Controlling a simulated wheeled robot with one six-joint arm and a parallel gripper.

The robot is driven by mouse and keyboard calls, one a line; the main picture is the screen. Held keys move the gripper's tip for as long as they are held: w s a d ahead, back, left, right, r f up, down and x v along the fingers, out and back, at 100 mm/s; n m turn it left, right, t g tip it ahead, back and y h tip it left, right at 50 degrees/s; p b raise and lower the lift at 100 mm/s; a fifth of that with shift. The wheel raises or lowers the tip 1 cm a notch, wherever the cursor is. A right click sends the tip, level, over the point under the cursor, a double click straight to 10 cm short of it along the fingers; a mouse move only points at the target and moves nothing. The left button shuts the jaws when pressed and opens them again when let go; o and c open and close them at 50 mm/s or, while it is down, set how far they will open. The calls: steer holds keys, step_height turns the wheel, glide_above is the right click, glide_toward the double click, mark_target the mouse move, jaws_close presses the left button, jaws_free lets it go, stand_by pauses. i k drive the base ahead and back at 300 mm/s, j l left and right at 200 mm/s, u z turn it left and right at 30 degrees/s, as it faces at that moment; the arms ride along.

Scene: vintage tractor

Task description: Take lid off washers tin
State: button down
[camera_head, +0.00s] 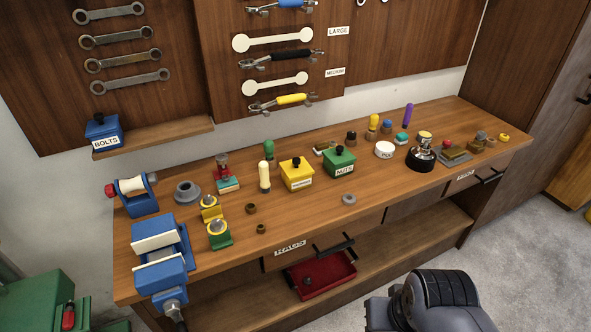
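The washers tin is a yellow box (298,184) with a white label on its front, whose print is too small to read surely. It stands upright on the wooden workbench, left of the green nuts tin (340,168). My gripper is not in view; only a dark, rounded part of my own arm shows at the bottom right, apart from the bench.
A cream-handled tool (264,177) stands close left of the washers tin. A green-handled tool (268,150) is behind. The blue bolts tin (103,132) sits on the wall shelf. A blue vise (160,255) fills the bench's left end. Bench space before the tins is mostly clear.

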mark_target(297, 167)
steer(key=i+u, duration=0.45)
steer(key=i+l+u, duration=0.2)
steer(key=i+u, duration=0.3)
steer(key=i, duration=0.1)
